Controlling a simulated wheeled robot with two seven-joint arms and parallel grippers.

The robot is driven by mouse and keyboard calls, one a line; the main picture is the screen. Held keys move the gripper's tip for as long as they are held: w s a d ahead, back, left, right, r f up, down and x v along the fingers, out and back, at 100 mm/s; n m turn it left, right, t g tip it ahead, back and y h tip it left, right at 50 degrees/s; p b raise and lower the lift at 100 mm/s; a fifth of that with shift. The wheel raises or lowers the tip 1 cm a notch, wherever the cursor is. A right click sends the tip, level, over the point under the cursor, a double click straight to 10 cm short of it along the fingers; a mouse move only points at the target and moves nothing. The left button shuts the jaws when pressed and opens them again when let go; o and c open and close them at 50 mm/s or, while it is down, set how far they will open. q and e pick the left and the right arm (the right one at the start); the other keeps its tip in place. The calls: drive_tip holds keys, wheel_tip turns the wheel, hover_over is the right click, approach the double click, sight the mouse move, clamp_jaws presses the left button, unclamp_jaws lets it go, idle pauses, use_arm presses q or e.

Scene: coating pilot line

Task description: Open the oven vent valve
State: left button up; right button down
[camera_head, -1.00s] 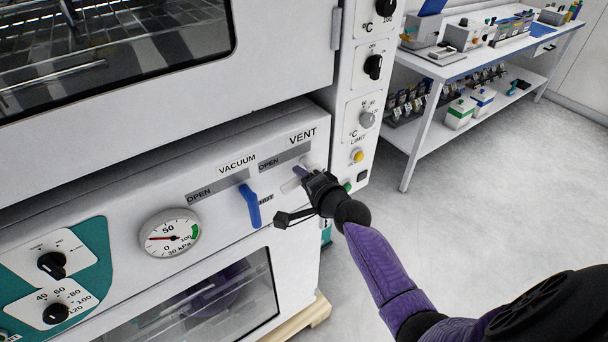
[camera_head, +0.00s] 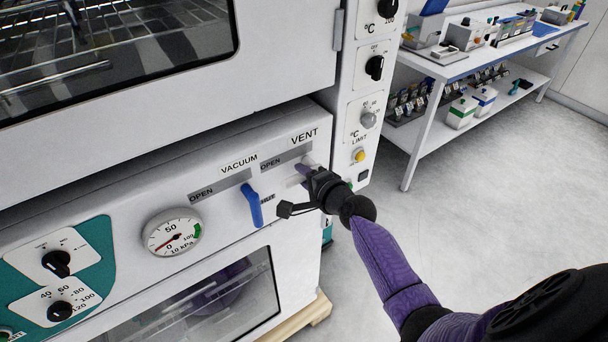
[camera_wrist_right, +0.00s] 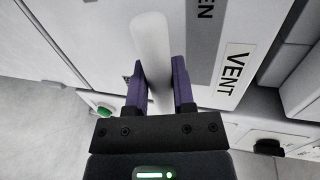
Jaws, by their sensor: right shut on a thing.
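The oven vent valve's white lever (camera_wrist_right: 150,45) runs between the purple fingers of my right gripper (camera_wrist_right: 161,88) in the right wrist view. The gripper is shut on the lever. In the head view my right gripper (camera_head: 303,173) is at the front panel, just below the VENT label (camera_head: 305,137) and its grey OPEN plate (camera_head: 287,157). There the gripper hides most of the lever. The blue vacuum lever (camera_head: 252,205) hangs down to the left, apart from the gripper. The round pressure gauge (camera_head: 172,232) has its red needle toward the lower left, near 0. My left gripper is out of view.
A control column (camera_head: 367,100) with knobs stands right behind the gripper. Teal panel knobs (camera_head: 57,263) are at the lower left. A bench (camera_head: 440,70) with instruments and boxes stands at the back right. The floor between is clear.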

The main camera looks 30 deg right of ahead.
drive_tip(key=shift+c, duration=2.4)
unclamp_jaws()
drive_tip(key=a+p+v, duration=0.1)
drive_tip(key=p+v, duration=0.1)
drive_tip(key=v, duration=0.7)
drive_tip(key=shift+s+d+r, duration=0.15)
drive_tip(key=shift+s+d, duration=0.25)
drive_tip(key=shift+d, duration=0.1)
